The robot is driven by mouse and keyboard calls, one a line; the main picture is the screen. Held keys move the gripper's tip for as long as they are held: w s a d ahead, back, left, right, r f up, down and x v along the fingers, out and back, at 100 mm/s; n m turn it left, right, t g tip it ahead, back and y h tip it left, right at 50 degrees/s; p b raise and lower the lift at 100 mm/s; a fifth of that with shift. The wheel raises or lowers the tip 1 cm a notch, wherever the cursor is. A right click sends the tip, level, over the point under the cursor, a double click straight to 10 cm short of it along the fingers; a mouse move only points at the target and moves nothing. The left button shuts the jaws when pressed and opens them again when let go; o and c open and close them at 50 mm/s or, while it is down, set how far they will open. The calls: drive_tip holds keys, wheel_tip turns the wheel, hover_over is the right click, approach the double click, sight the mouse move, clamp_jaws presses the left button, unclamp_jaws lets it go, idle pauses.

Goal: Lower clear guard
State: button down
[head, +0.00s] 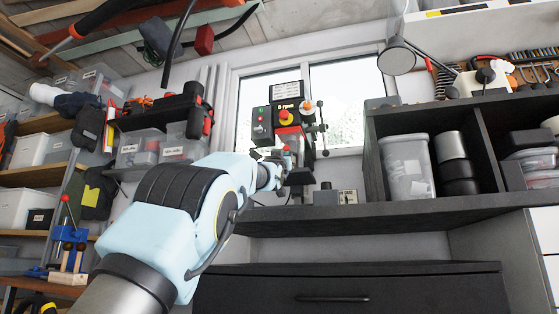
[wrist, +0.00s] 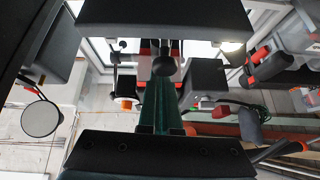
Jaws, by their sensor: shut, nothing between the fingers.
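A drill press (head: 285,122) stands on the bench shelf in front of the window. Its front has a green button, a red light and a red-and-yellow stop knob, with a spoked feed handle (head: 322,127) on its right. I cannot clearly make out the clear guard; the area below the press head is partly hidden by my arm. My gripper (head: 280,160) is at the lower front of the press, shut and empty. In the wrist view, my gripper (wrist: 161,88) points at the press, which looks upside down; I cannot tell whether it touches anything.
A small grey box (head: 326,197) stands right of the press base. A dark shelf unit (head: 373,150) with a clear bin (head: 407,167) is farther right. A lamp (head: 397,57) hangs above it. Storage bins and tools fill the left wall. The shelf front is mostly clear.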

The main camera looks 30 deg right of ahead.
drive_tip(key=r+b+v, duration=0.1)
drive_tip(key=v, duration=0.8)
drive_tip(key=shift+s+a+r, duration=0.15)
drive_tip(key=shift+s+a, duration=0.2)
drive_tip(key=shift+s, duration=0.05)
